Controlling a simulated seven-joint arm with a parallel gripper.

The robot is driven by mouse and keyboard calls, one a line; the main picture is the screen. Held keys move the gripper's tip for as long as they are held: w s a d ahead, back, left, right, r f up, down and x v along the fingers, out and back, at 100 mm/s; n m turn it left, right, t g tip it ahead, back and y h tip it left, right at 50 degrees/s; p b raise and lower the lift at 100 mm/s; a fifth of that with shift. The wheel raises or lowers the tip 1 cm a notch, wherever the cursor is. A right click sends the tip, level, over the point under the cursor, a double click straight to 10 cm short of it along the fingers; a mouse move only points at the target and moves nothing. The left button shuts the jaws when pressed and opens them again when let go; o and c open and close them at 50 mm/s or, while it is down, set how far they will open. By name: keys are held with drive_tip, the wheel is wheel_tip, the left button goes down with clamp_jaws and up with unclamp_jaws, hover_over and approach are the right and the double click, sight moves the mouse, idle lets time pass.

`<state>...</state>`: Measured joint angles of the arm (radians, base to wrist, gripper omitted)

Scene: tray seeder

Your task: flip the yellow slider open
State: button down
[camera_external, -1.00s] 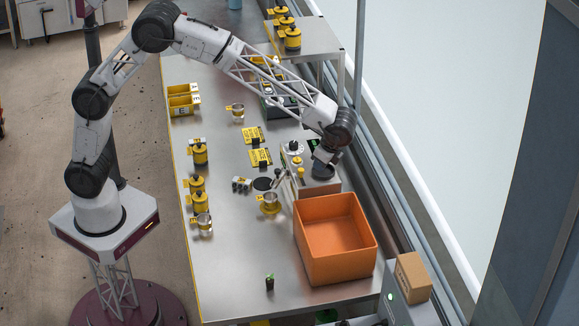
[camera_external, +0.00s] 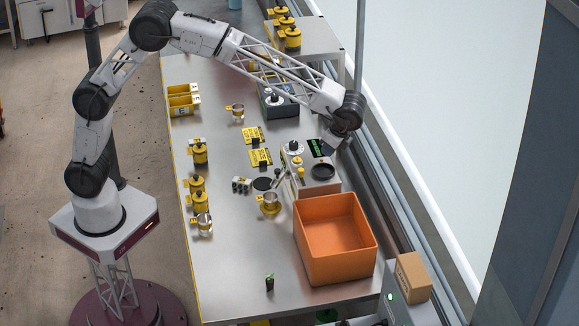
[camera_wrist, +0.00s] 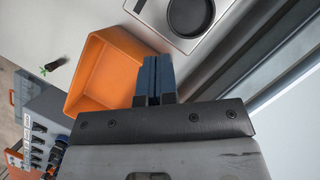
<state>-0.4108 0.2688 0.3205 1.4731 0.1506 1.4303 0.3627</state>
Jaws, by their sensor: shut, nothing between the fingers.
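The seeder (camera_external: 318,187) is a pale metal box beside the orange bin, with a dark round dish (camera_external: 323,171) and a green-lit screen (camera_external: 320,147) on top. A small yellow part (camera_external: 300,173) on its left side looks like the slider; its position is too small to tell. My gripper (camera_wrist: 155,60) is shut and empty, its two blue fingers side by side in the wrist view. In the external view it hangs above the seeder's right rear, apart from the yellow part. The wrist view shows the dish (camera_wrist: 188,14) but not the yellow part.
The orange bin (camera_external: 348,278) stands just in front of the seeder. A yellow-based glass cup (camera_external: 270,204) and a black disc (camera_external: 262,184) lie to the left. Yellow jars (camera_external: 200,153) line the table's left edge. A rail runs along the right.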

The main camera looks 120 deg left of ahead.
sight(301, 173)
drive_tip(key=shift+w+d+f, duration=0.1)
drive_tip(key=shift+w+d, duration=0.25)
drive_tip(key=shift+w, duration=0.45)
drive_tip(key=shift+f, duration=0.15)
drive_tip(key=x, duration=1)
drive_tip(key=shift+s, duration=2.05)
drive_tip(key=shift+s+a, duration=0.4)
drive_tip(key=shift+s, duration=0.4)
